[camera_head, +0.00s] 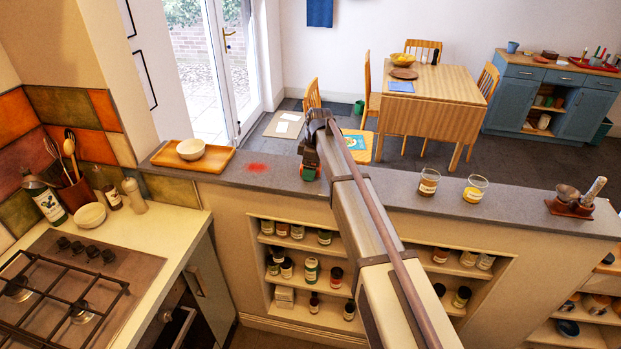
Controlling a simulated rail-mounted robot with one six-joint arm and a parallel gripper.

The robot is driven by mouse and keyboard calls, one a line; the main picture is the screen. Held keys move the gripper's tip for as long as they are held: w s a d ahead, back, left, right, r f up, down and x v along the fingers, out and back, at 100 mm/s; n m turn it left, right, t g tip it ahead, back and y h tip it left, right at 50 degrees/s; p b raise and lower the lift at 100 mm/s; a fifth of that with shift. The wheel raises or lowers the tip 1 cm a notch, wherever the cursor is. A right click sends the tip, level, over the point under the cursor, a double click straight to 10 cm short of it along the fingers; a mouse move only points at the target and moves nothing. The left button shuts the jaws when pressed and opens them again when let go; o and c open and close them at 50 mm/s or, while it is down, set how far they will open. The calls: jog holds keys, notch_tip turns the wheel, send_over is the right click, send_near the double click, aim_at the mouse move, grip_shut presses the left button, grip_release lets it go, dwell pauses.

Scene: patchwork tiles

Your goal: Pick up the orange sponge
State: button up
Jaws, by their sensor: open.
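I cannot make out an orange sponge anywhere in this view. My gripper (308,171) is at the far end of my arm, low over the grey ledge of the half wall (390,194). It is open. Small green and reddish patches show at its tip, and I cannot tell whether they belong to the gripper or to a thing there. A blurred red spot (257,167) lies on the ledge left of my gripper. My arm hides part of the ledge just right of the gripper.
A wooden tray (222,164) with a white bowl (190,149) is at the ledge's left end. Two jars (429,182) (475,189) and a mortar set (576,204) stand to the right. Shelves of jars are below. A stove (70,290) is at left, and a dining table (440,88) stands beyond.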

jog(key=shift+r, duration=0.15)
jog(key=c, duration=1)
jog(key=shift+r, duration=0.1)
jog(key=shift+r+p, duration=0.25)
jog(key=shift+p, duration=0.15)
notch_tip(320, 180, up, 3)
jog(key=p, duration=0.3)
jog(key=s+a, duration=0.2)
jog(key=s, duration=0.6)
jog(key=s+a, duration=0.3)
jog(key=s, duration=0.6)
jog(key=shift+a, duration=0.3)
